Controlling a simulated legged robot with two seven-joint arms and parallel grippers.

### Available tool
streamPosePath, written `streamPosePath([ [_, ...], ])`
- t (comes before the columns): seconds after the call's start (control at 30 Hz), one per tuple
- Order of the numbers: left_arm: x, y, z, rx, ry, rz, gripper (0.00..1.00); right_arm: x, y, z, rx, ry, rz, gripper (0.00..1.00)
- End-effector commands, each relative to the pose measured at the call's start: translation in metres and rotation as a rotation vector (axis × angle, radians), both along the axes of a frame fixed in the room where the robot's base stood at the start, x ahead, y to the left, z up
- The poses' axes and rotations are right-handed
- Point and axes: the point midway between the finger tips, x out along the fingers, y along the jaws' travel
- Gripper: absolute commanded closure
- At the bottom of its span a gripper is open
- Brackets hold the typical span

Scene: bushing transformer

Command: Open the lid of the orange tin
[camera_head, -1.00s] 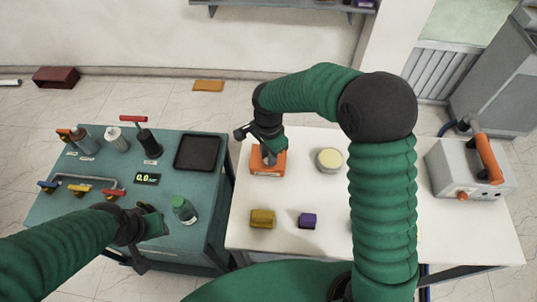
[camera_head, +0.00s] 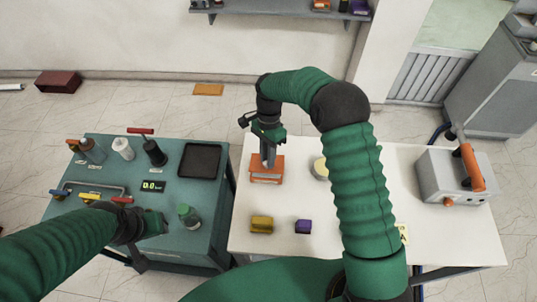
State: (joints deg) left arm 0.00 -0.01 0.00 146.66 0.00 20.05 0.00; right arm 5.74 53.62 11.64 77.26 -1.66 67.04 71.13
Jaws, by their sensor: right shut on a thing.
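The orange tin (camera_head: 266,179) stands on the white table, left of its middle. My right gripper (camera_head: 268,162) reaches down onto the top of the tin from above. Its grey fingers are shut on the tin at its upper side. The fingers hide part of the tin's top, and I cannot tell whether the lid is lifted. My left gripper (camera_head: 155,223) is over the teal table at the left, beside a green bottle, and its jaws are too small and dark to judge.
The white table (camera_head: 330,242) also bears a yellow box (camera_head: 262,224), a purple box (camera_head: 303,226), a round pale-topped tin (camera_head: 319,168) partly behind my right arm, and a grey machine (camera_head: 440,178). The green bottle (camera_head: 188,215) and a black tray (camera_head: 200,160) are on the teal table.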

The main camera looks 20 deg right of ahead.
Motion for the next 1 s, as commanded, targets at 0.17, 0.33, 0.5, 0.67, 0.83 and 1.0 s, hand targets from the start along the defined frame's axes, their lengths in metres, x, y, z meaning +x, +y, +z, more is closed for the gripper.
streamPosePath([
  [0.17, 0.0, 0.0, 0.008, 0.0, 0.001, 0.0, 0.64, 0.01, 0.001, 0.007, 0.053, 0.101, 0.0, 1.0],
  [0.33, 0.0, 0.0, 0.004, 0.0, 0.001, 0.0, 0.64, 0.015, -0.001, 0.008, 0.082, 0.172, 0.001, 1.0],
  [0.5, 0.0, 0.0, 0.0, 0.0, 0.001, 0.0, 0.64, 0.019, -0.003, 0.011, 0.104, 0.22, 0.002, 1.0],
  [0.67, 0.0, 0.0, -0.003, 0.0, 0.001, 0.0, 0.64, 0.021, -0.004, 0.013, 0.115, 0.249, 0.002, 1.0],
  [0.83, 0.0, 0.0, -0.003, 0.0, 0.001, 0.0, 0.64, 0.023, -0.005, 0.015, 0.12, 0.26, 0.002, 1.0],
  [1.0, 0.0, 0.0, -0.003, 0.0, 0.001, 0.0, 0.64, 0.023, -0.005, 0.015, 0.12, 0.261, 0.001, 1.0],
])
